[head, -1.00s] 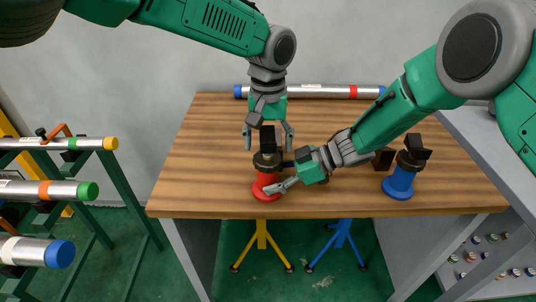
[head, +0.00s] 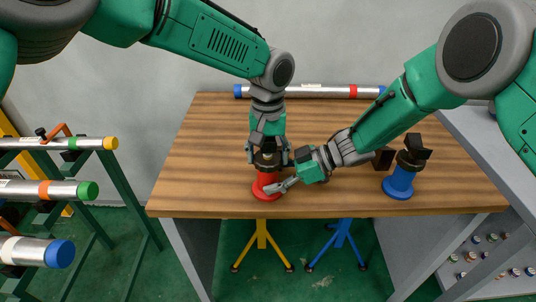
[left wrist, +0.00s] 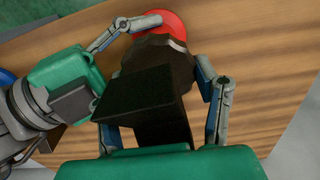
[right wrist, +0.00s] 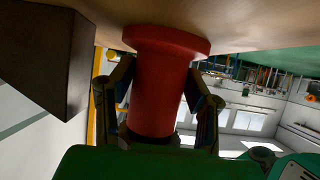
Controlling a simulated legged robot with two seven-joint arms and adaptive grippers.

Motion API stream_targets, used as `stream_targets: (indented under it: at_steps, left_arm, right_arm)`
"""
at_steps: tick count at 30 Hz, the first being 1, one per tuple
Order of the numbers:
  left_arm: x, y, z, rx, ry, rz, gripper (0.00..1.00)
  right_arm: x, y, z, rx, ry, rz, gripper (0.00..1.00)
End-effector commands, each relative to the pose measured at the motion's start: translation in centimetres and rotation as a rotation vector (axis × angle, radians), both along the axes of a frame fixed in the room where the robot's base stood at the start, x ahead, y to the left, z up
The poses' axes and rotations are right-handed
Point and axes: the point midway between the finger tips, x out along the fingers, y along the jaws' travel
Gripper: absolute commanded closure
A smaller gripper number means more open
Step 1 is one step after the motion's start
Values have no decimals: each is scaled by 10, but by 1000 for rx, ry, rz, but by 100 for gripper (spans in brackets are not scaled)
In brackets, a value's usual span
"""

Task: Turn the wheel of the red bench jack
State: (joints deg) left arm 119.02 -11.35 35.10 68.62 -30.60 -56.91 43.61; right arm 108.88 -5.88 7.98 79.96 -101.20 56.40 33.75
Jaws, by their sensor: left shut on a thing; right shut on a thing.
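The red bench jack (head: 266,186) stands near the front edge of the table, with a dark top (head: 266,159) above its red body. My left gripper (head: 268,157) comes from above and is shut on the dark top. In the left wrist view its fingers (left wrist: 170,95) lie on both sides of the dark top, with the red base (left wrist: 165,24) beyond. My right gripper (head: 279,186) comes in low from the right and is shut on the red body. The right wrist view shows the red body (right wrist: 159,95) between its fingers.
A blue bench jack (head: 398,183) with a dark top stands to the right on the wooden table (head: 215,150). A silver pipe (head: 310,91) lies along the back edge. A rack at the left holds several pipes (head: 60,190). The table's left part is clear.

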Motion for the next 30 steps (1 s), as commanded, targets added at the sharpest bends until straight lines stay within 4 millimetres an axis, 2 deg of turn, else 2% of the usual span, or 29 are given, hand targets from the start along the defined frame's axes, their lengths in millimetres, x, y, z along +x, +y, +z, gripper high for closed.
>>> stream_targets:
  at_steps: [9, 18, 19, 20, 30]
  left_arm:
    - [0, 0, 1, 0, -2, 233, 74]
    - [0, -1, 1, -3, -1, 250, 74]
    - [0, -1, 1, -3, -1, 249, 42]
    - [0, -1, 1, -3, -1, 249, 35]
    - [0, 0, 5, -2, -2, 249, 35]
  right_arm:
    - [0, 1, 0, 1, -1, 0, 73]
    - [0, 1, 1, 1, -1, 0, 73]
    - [0, 1, 1, 1, -1, 0, 73]
    - [0, 1, 1, 1, -1, 0, 73]
    - [0, 1, 1, 1, -1, 0, 73]
